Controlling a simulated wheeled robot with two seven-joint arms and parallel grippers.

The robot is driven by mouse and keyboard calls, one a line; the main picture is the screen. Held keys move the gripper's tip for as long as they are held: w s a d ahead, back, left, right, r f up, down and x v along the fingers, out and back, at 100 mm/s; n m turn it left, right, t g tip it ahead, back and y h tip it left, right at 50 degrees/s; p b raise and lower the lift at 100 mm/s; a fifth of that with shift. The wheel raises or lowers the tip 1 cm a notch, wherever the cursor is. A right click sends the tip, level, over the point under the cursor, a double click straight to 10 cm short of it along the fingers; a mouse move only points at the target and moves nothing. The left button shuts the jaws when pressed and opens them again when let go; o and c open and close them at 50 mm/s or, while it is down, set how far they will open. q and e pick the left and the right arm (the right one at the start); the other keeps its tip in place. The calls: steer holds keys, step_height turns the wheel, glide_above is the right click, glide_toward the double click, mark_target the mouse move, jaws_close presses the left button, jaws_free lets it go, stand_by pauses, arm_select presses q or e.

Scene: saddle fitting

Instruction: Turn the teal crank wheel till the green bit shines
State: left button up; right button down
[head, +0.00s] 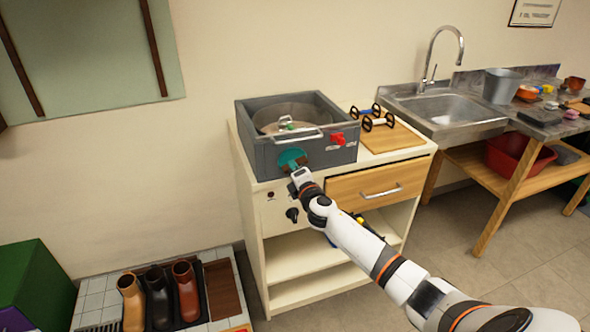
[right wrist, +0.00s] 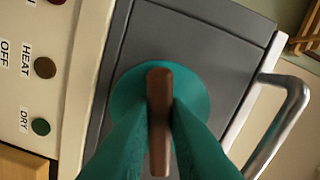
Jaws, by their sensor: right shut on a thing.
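The teal crank wheel (head: 291,158) is on the front of a grey box-shaped machine (head: 262,158). In the right wrist view the wheel (right wrist: 195,82) is a round teal disc with a brown bar-like grip (right wrist: 158,88) across it. My right gripper (head: 297,174) is at the wheel. In the right wrist view its two teal fingers (right wrist: 160,125) are shut on the brown grip, one on each side. A green round light (right wrist: 40,126) beside the label DRY looks dark and unlit. My left gripper is in neither view.
A brown light (right wrist: 45,67) sits by the label HEAT. The machine has a metal bar handle (right wrist: 292,110) and a red part (head: 337,139) at its front. A wooden board (head: 393,139) lies to its right, above a drawer (head: 375,185). A sink (head: 445,108) is further right.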

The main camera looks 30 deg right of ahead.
steer(key=shift+f, duration=0.1)
stand_by(0.4)
steer(key=c, duration=1.4)
jaws_free()
steer(key=v, duration=1.2)
